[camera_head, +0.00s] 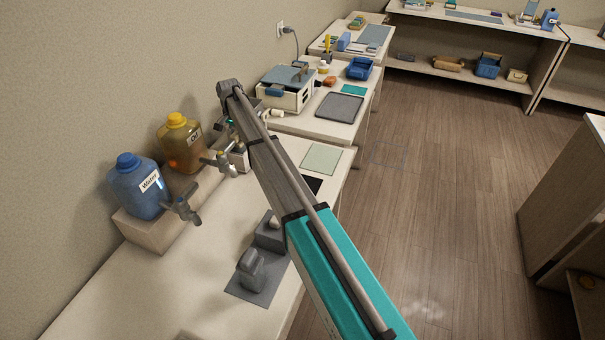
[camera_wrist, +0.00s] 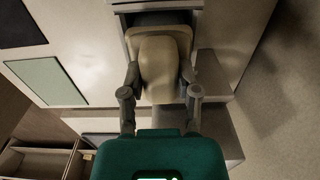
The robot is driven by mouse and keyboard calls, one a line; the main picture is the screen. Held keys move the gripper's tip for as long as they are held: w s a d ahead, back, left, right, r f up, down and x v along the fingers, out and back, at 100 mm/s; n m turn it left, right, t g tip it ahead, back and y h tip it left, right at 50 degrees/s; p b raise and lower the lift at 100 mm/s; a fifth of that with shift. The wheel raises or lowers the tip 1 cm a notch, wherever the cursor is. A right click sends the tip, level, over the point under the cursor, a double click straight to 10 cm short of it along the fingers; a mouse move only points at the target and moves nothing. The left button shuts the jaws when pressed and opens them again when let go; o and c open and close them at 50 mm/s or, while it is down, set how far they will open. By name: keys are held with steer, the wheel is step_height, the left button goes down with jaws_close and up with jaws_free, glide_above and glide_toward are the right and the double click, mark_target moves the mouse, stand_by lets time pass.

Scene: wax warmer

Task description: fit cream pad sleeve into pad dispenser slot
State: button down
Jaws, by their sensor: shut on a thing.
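The cream pad sleeve (camera_wrist: 160,64) is in the middle of the wrist view, between the two dark fingers of my gripper (camera_wrist: 160,78). The fingers are shut on its sides. The sleeve's far end lies at the dark opening of a pale housing (camera_wrist: 122,6), which looks like the pad dispenser. I cannot tell whether that end is inside the opening or only in front of it. In the head view my arm hides most of the gripper, and I cannot make out the sleeve there.
A pale green mat (camera_head: 321,158) and a black mat (camera_head: 313,185) lie on the bench. A blue water jug (camera_head: 138,188) and an amber oil jug (camera_head: 180,145) with taps stand along the wall. A grey fixture (camera_head: 250,270) sits nearer. The bench's right edge borders open floor.

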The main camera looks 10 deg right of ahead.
steer(key=shift+c, duration=1.3)
jaws_free()
steer(key=shift+r, duration=0.15)
steer(key=shift+r+p, duration=3.85)
steer(key=shift+p, duration=0.1)
steer(key=s+d+f+n+b, duration=0.2)
steer(key=s+d, duration=0.4)
steer(key=s, duration=0.8)
steer(key=s+d+f+n+b, duration=0.2)
steer(key=s+d+f+b, duration=0.2)
steer(key=s, duration=1.1)
steer(key=s+d+f+n+b, duration=0.2)
steer(key=s+d+f+b, duration=0.2)
steer(key=s+d, duration=0.5)
steer(key=s, duration=0.5)
steer(key=shift+s+d+n, duration=0.25)
steer(key=shift+n, duration=0.15)
